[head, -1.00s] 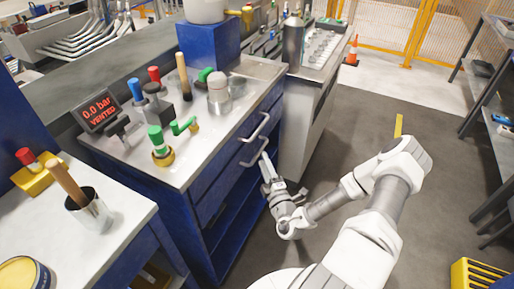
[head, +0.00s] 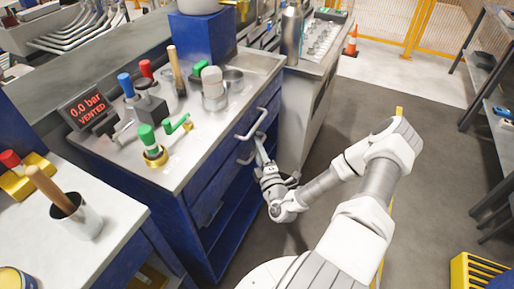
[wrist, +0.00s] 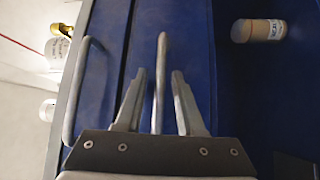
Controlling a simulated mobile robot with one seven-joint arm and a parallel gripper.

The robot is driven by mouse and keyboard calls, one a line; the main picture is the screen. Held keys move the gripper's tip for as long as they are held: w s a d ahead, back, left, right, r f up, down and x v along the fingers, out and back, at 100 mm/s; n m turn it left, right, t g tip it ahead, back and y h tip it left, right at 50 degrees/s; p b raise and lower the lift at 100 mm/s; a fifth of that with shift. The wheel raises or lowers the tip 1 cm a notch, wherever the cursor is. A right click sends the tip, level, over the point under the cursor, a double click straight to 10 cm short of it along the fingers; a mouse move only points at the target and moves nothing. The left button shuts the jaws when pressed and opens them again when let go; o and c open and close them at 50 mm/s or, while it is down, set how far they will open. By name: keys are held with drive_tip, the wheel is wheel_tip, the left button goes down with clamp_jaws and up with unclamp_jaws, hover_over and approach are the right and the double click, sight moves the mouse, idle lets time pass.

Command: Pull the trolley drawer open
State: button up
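The blue trolley (head: 205,175) with a light metal top stands left of my arm, its drawer fronts facing right. Its drawers look shut. Two bar handles show: an upper one (head: 252,124) and a lower one (head: 246,160). In the wrist view the upper handle (wrist: 82,90) is at the left and the lower handle (wrist: 162,60) is in the middle. My gripper (wrist: 159,75) is open, with one finger on each side of the lower handle and a visible gap on both sides. In the head view my gripper (head: 259,140) partly hides that handle.
An open shelf space lies below the drawers, with a pale cylindrical container (wrist: 258,30) in it. A grey cabinet (head: 300,120) stands beyond the trolley. The dark floor (head: 350,115) right of the trolley is clear. A yellow crate (head: 476,271) sits at lower right.

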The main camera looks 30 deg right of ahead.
clamp_jaws()
idle(1.2)
